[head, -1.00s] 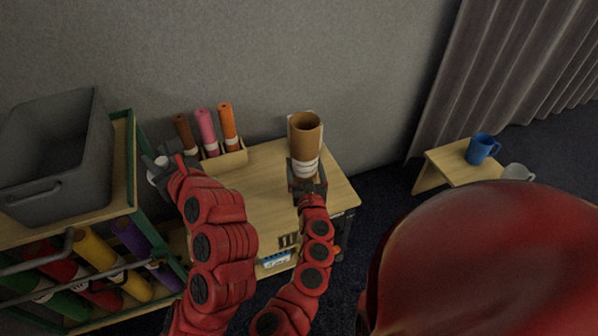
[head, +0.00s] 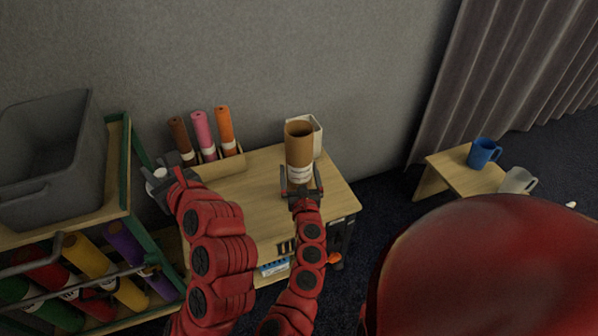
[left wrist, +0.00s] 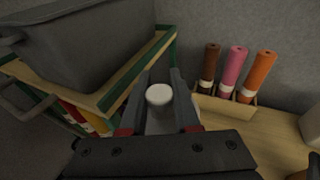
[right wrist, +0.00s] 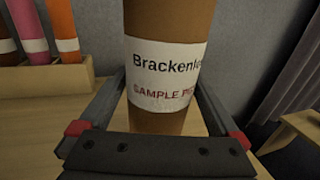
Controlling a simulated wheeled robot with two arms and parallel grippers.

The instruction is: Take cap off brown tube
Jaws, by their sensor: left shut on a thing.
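The brown tube (head: 300,148) stands upright on the wooden table, its top end open with no cap on it. Its white printed label shows close up in the right wrist view (right wrist: 165,75). My right gripper (head: 302,185) has its fingers spread on both sides of the tube's lower part, with gaps showing in the right wrist view. My left gripper (head: 172,168) is shut on a white round cap (left wrist: 159,95), held to the left of the table beside the shelf. The tube's base is partly hidden by the right gripper.
A wooden holder (head: 222,165) with dark brown, pink and orange rolls stands at the table's back left. A white box (head: 318,130) is behind the tube. A green-framed shelf (head: 127,160) with a grey bin (head: 45,150) stands left. The table's middle is clear.

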